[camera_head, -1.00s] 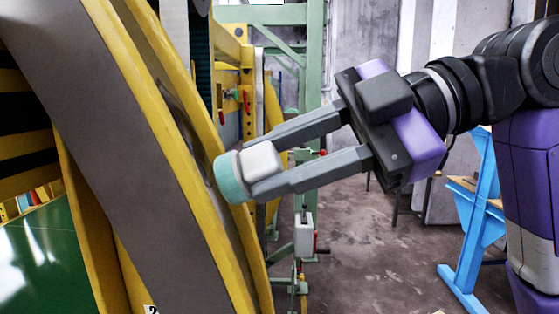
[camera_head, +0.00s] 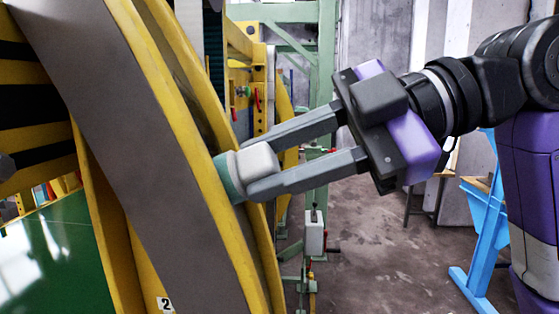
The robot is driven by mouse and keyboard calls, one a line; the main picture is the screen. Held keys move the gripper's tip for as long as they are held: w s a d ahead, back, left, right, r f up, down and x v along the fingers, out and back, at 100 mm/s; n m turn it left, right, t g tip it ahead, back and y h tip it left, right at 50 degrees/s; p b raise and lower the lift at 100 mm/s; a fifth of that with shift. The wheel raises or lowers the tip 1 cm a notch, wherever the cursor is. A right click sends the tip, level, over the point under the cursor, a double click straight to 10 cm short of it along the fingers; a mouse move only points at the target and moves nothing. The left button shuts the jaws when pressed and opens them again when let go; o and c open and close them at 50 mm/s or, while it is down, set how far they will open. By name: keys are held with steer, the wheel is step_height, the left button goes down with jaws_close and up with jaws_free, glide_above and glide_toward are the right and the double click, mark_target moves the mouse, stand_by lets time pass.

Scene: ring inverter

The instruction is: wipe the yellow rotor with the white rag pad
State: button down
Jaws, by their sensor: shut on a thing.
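The yellow rotor (camera_head: 172,88) is a large curved wheel with yellow rims and a grey band, filling the left of the view. My gripper (camera_head: 254,168) reaches in from the right with its two grey fingers shut on the rag pad (camera_head: 257,159). The pad has a white block held between the fingers and a teal face (camera_head: 228,177) turned toward the rotor.
A green frame post (camera_head: 326,75) with a valve-like fitting (camera_head: 315,231) stands behind my gripper. A blue stand (camera_head: 480,230) is at the right. A glossy green surface (camera_head: 52,255) lies at lower left. Concrete floor (camera_head: 380,255) is open at centre right.

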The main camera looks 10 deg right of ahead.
steer(key=shift+w+a+r+p, duration=0.15)
steer(key=shift+a+r+p, duration=0.6)
steer(key=shift+r+p, duration=0.85)
steer(key=shift+w+a+r+p, duration=0.1)
steer(key=shift+a+r+p, duration=0.6)
steer(key=shift+r+p, duration=0.9)
steer(key=shift+w+a+r+p, duration=0.15)
steer(key=shift+a+r+p, duration=0.75)
steer(key=shift+r, duration=1.2)
steer(key=shift+d, duration=0.1)
steer(key=shift+f, duration=0.15)
